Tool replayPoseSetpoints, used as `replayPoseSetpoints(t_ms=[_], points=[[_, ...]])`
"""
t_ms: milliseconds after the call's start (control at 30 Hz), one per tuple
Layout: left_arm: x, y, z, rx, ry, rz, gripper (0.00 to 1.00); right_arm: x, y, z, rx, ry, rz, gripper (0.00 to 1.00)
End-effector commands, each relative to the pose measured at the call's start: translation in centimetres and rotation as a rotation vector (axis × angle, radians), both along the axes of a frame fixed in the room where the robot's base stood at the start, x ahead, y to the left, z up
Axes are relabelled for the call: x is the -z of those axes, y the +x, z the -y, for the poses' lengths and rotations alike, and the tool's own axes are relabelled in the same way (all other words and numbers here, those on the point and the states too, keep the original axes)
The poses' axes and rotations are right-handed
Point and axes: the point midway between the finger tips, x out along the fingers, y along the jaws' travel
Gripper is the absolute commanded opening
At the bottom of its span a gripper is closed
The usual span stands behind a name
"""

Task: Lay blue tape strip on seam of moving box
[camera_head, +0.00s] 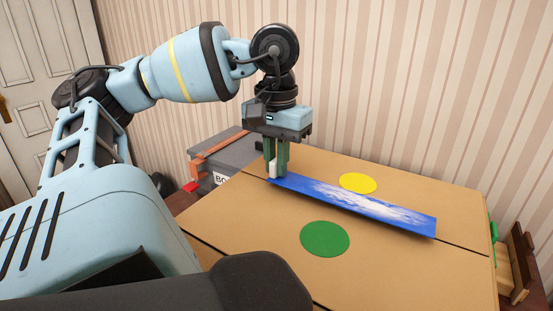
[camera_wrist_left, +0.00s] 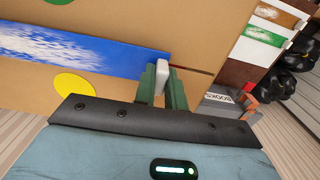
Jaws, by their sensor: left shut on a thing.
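The blue tape strip (camera_head: 350,204), with a white cloudy pattern, stretches across the top of the cardboard moving box (camera_head: 400,268). It also shows in the left wrist view (camera_wrist_left: 100,55). The dark seam (camera_head: 463,247) shows past both ends of the strip, which runs along and over it; whether the strip lies fully flat I cannot tell. My left gripper (camera_head: 275,172) points down at the strip's left end, its green fingers shut on a small whitish tab there, also seen in the left wrist view (camera_wrist_left: 162,74). My right gripper is not in view.
A green disc (camera_head: 325,239) and a yellow disc (camera_head: 357,183) lie on the box top on either side of the strip. A grey lidded box (camera_head: 225,152) stands behind at left. A wooden item (camera_head: 520,262) is at the right edge. A striped wall (camera_head: 420,80) stands behind.

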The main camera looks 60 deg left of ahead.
Motion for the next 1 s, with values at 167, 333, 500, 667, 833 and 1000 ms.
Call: replayPoseSetpoints(t_ms=[167, 333, 500, 667, 833, 1000], points=[[0.3, 0.0, 0.0, 0.000, -0.001, 0.000, 0.00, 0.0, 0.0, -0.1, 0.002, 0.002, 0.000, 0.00], [0.6, 0.0, 0.0, 0.000, -0.001, 0.000, 0.00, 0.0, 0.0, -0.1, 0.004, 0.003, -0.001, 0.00], [1.0, 0.0, 0.0, 0.000, 0.000, 0.000, 0.00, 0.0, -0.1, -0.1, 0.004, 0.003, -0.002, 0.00], [1.3, 0.0, 0.0, 0.000, 0.000, -0.001, 0.00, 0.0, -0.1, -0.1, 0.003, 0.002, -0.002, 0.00], [1.7, 0.0, 0.0, 0.001, 0.000, -0.001, 0.00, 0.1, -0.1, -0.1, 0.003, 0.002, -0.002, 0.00], [1.7, 0.0, 0.0, 0.001, 0.000, -0.002, 0.17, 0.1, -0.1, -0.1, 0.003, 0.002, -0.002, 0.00]])
